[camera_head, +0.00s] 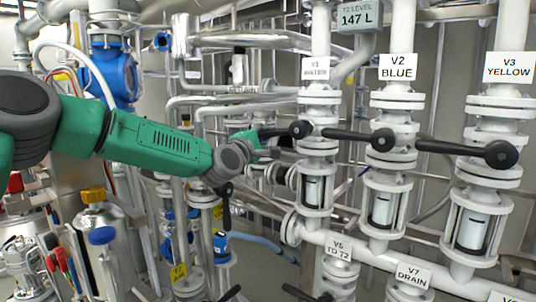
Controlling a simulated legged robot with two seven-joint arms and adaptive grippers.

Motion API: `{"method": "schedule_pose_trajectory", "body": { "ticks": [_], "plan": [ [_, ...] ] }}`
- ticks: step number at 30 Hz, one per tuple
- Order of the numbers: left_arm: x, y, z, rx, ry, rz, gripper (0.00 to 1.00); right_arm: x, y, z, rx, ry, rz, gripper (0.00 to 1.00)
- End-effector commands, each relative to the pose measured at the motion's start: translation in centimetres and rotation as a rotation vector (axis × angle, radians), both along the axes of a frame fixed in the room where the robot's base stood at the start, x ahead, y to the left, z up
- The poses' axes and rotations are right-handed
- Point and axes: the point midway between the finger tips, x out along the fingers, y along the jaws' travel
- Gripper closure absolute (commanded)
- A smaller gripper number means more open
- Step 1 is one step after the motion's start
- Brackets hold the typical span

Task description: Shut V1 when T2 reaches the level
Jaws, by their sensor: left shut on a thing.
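The T2 level display (357,16) reads 147 L at the top. The V1 label (315,68) hangs on the left of three white vertical pipes; its second line is too small to read surely. The V1 black lever (283,131) points left from its round hub, across the pipe. My left gripper (266,143) is at the outer end of this lever and is shut on it; its fingers are small and partly hidden. A sight glass (314,191) sits below V1. My right gripper is not in view.
V2 BLUE (397,67) and V3 YELLOW (508,67) stand to the right, their black levers also pointing left. V6 TO T2 (340,249) and V7 DRAIN (412,275) are below. Pipes crowd behind my left arm. A gold-capped cylinder (93,196) stands lower left.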

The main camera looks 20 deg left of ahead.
Motion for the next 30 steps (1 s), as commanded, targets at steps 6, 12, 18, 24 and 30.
{"method": "schedule_pose_trajectory", "body": {
  "ticks": [6, 12, 18, 24, 30],
  "plan": [
    [0.1, 0.3, 2.1, 0.106, -0.057, 0.006, 1.00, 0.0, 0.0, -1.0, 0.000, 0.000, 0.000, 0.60],
    [0.1, 0.3, 2.8, 0.158, -0.076, 0.005, 1.00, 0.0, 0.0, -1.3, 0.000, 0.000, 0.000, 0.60],
    [0.0, 0.3, 2.9, 0.174, -0.079, 0.004, 1.00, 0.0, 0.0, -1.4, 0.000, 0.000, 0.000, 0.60],
    [0.0, 0.2, 2.8, 0.175, -0.077, 0.004, 1.00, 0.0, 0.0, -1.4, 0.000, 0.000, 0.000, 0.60],
    [0.0, 0.2, 2.7, 0.175, -0.075, 0.002, 0.60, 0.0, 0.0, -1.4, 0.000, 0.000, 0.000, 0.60]
  ]
}}
